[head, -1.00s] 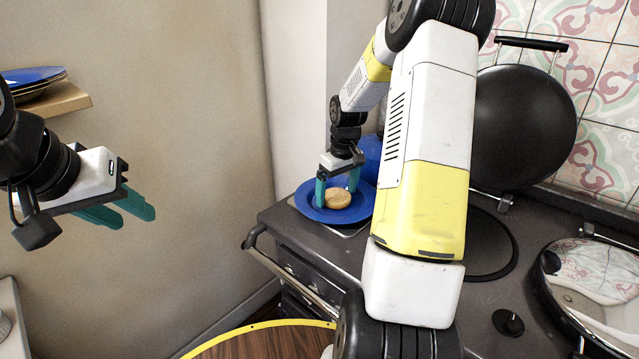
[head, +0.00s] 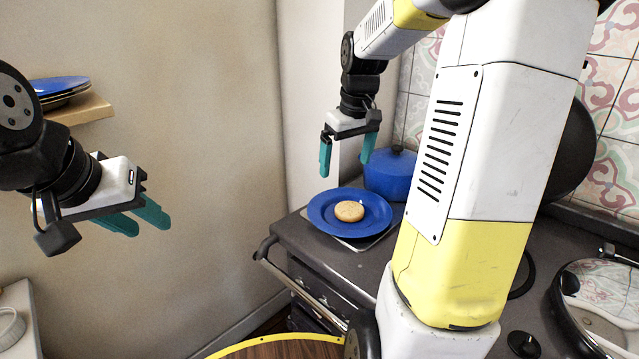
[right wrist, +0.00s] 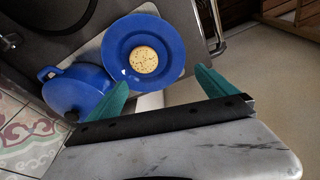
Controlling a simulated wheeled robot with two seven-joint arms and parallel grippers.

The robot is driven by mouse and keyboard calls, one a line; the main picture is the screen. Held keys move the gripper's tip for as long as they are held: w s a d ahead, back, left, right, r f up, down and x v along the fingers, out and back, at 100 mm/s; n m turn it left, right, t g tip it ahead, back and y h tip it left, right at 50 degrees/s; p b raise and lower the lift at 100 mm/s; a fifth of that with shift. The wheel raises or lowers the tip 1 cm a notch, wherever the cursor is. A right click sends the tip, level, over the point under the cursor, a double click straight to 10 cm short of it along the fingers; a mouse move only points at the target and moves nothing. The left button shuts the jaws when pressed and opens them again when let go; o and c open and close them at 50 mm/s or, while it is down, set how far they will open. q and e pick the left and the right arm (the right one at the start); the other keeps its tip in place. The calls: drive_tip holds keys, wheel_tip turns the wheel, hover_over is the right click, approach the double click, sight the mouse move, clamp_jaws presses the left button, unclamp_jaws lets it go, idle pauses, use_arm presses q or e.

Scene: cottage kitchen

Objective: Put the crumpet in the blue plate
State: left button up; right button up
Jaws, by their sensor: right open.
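The crumpet (head: 349,211) is a round golden-brown disc lying flat in the blue plate (head: 322,222), which rests on the left corner of the stove. In the right wrist view the crumpet (right wrist: 144,60) sits inside the rim of the plate (right wrist: 113,42), near its middle. My right gripper (head: 346,168) is open and empty, above the plate and clear of the crumpet. Its two teal fingers (right wrist: 163,92) are spread apart in the right wrist view. My left gripper (head: 143,222) is at the far left, away from the stove, with its two fingers apart and nothing between them.
A blue lidded pot (head: 388,175) stands right behind the plate. The dark stove top (head: 395,225) has a rail (head: 300,292) along its front. Stacked plates (head: 60,87) lie on a wall shelf (head: 85,108) at the left. A raised black lid (head: 570,155) is partly hidden by my right arm.

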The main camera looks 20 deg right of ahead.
drive_tip(key=s+a+r+m+t+y, duration=0.1)
drive_tip(key=s+a+r+t, duration=0.1)
drive_tip(key=s+a, duration=0.3)
drive_tip(key=s+a+r+m+t+y, duration=0.1)
drive_tip(key=s+a, duration=0.4)
drive_tip(key=s, duration=0.9)
drive_tip(key=shift+s+r+m+t, duration=0.3)
drive_tip(key=shift+r+t, duration=0.1)
drive_tip(key=shift+r, duration=0.1)
